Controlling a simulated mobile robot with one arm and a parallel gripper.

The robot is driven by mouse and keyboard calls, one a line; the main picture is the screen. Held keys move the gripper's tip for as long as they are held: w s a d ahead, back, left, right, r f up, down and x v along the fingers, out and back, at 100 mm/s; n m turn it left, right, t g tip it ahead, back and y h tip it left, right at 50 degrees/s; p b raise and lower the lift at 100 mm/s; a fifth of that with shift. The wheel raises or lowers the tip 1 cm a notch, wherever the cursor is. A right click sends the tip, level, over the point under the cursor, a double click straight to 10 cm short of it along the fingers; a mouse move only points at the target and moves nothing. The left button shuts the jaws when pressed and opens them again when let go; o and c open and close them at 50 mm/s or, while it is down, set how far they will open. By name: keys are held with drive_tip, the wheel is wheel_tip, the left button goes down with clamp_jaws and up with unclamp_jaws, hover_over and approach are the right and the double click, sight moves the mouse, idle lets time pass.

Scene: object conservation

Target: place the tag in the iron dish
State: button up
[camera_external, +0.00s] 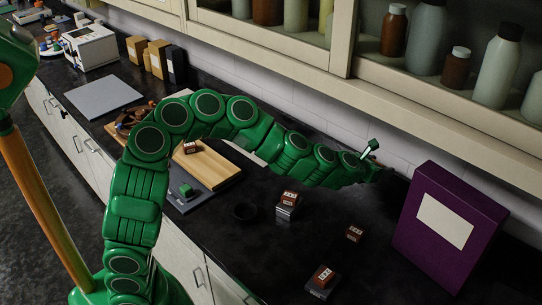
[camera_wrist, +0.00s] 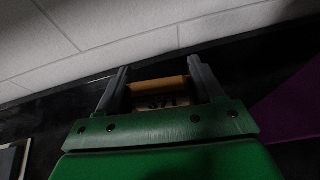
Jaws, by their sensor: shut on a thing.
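In the wrist view my gripper (camera_wrist: 160,82) has its two dark fingers on either side of a tag (camera_wrist: 158,85). The tag has an orange-brown edge and a pale face with dark characters, partly hidden by the gripper's green body. In the outside view my gripper (camera_external: 379,173) is at the back of the dark counter, near the tiled wall and left of the purple box; the tag cannot be made out there. A small round black dish (camera_external: 245,212), which looks like the iron dish, sits on the counter left of and nearer than my gripper. It appears empty, though its inside is dark.
A tall purple box (camera_external: 446,226) with a pale label stands at right. Small red-brown labelled blocks sit on metal blocks (camera_external: 287,211) (camera_external: 318,291), and another block (camera_external: 354,233) lies on the counter. A wooden board (camera_external: 216,166) and grey tray (camera_external: 205,199) lie left of the dish.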

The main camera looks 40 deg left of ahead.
wheel_tip(320, 180, up, 6)
drive_tip(key=m+g+h, duration=0.8)
drive_tip(key=m+h, duration=0.3)
drive_tip(key=m, duration=0.1)
hover_over(249, 207)
drive_tip(key=s+d, duration=0.2)
drive_tip(key=d, duration=0.1)
drive_tip(key=shift+s+a+f, duration=0.1)
drive_tip(key=shift+a+f, duration=0.05)
drive_tip(key=shift+f, duration=9.05)
drive_tip(key=shift+f, duration=0.4)
drive_tip(key=o, duration=1)
